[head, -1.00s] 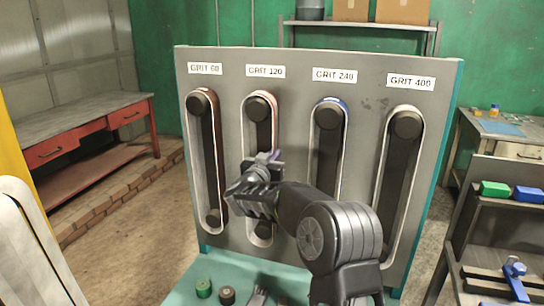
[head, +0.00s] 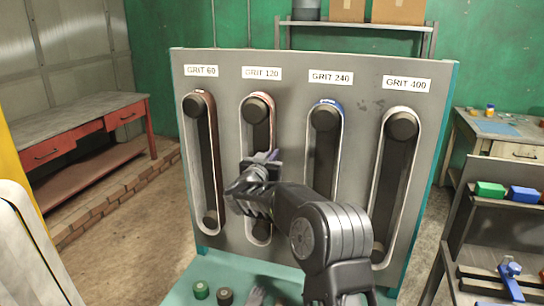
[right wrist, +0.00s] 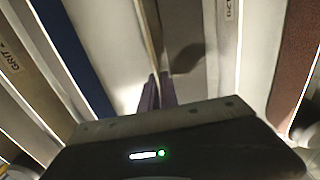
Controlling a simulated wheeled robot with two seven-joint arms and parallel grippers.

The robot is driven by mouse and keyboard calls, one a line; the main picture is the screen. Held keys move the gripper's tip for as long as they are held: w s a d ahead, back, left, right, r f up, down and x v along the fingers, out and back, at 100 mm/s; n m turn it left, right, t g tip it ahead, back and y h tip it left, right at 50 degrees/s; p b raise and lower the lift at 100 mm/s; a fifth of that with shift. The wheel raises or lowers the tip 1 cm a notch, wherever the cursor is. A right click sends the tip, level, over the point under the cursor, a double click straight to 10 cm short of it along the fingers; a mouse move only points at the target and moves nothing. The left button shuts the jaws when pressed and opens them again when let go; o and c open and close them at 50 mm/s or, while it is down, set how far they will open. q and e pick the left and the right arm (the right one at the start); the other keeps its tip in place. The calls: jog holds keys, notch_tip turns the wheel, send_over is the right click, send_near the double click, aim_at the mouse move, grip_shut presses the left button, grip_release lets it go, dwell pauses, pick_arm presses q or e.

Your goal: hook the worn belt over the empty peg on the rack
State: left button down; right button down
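The grey rack (head: 223,130) bears four columns labelled GRIT 60, 120, 240 and 400, each with a dark round peg at the top. The GRIT 60 belt (head: 211,150) shows a reddish-brown edge, the GRIT 120 belt (head: 274,118) a red one, the GRIT 240 belt (head: 342,118) a blue one. The GRIT 400 loop (head: 417,180) looks pale. I cannot tell which belt is worn. My right gripper (head: 268,157) is at the right strand of the GRIT 120 belt. In the right wrist view its purple fingertips (right wrist: 157,92) are close together by a thin pale strip; a grip is unclear. My left gripper is not in view.
A dark shelf cart (head: 480,225) with green and blue boxes stands at right. A red bench (head: 80,130) is at left, with open floor before it.

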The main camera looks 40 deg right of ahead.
jog(key=shift+f, duration=0.3)
dwell(0.4)
jog(key=c, duration=1.2)
grip_release()
jog(key=shift+c, duration=0.2)
jog(key=v, duration=0.7)
jog(key=shift+b, duration=0.45)
